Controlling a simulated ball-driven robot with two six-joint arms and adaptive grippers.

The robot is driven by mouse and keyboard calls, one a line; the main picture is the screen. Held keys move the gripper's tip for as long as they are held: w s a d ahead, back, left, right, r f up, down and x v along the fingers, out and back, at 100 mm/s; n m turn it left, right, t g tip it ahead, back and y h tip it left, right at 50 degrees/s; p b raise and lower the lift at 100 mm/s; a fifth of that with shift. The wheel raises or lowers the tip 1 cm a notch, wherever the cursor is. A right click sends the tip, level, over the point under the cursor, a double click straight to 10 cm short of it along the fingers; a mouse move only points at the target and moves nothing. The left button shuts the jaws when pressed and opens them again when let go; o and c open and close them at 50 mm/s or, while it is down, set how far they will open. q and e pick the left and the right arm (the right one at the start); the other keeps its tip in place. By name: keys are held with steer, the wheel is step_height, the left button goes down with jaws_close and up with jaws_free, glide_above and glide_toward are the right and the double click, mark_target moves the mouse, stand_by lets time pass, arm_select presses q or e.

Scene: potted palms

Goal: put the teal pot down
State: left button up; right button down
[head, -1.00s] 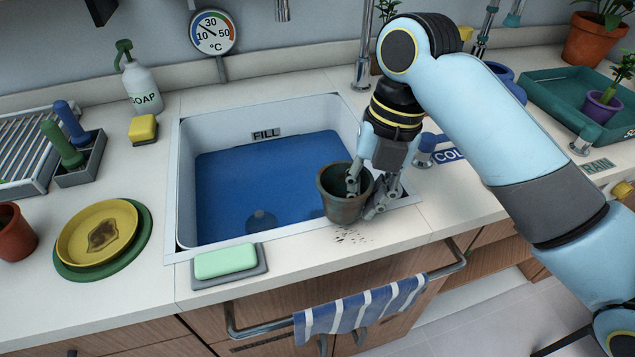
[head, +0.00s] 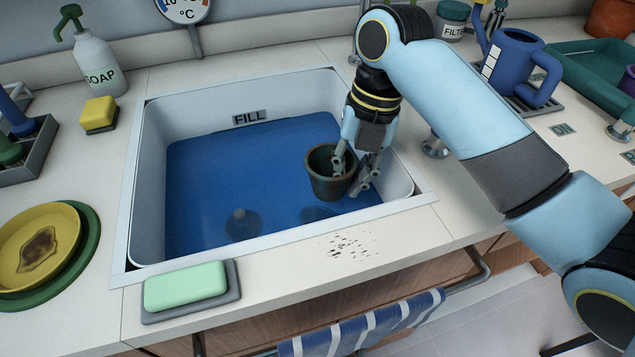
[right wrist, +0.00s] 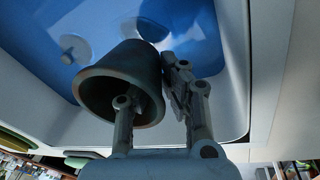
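The teal pot (head: 325,187) is dark, weathered teal with brownish patches and hangs upright over the blue water at the sink's front right. My right gripper (head: 351,176) is shut on its wall, one finger inside the rim and one outside. In the right wrist view the pot (right wrist: 112,78) shows its open mouth, with a finger of my right gripper (right wrist: 153,84) inside it. The pot's underside and any gap to the water are hard to judge. My left gripper is not in view.
The sink (head: 150,185) has a raised pale rim. Dark soil crumbs (head: 350,245) lie on the counter in front. A green soap bar (head: 186,287) sits front left, yellow and green plates (head: 62,240) farther left. A blue watering can (head: 510,62) and teal tray (head: 575,60) stand right.

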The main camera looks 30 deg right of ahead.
mark_target(324, 164)
steer(key=w+f, duration=0.1)
steer(key=w, duration=0.2)
steer(key=w+f+b, duration=0.1)
steer(key=w+f, duration=0.1)
steer(key=w+d+f, duration=0.1)
steer(key=w+f, duration=0.1)
steer(key=w, duration=0.1)
steer(key=shift+w+f, duration=0.1)
steer(key=shift+w, duration=0.2)
steer(key=shift+w+f, duration=0.1)
steer(key=shift+f, duration=0.1)
step_height(324, 164, down, 4)
steer(key=shift+r+b, duration=0.1)
steer(key=shift+b, duration=0.45)
steer(key=c, duration=2)
jaws_free()
steer(key=o, duration=0.5)
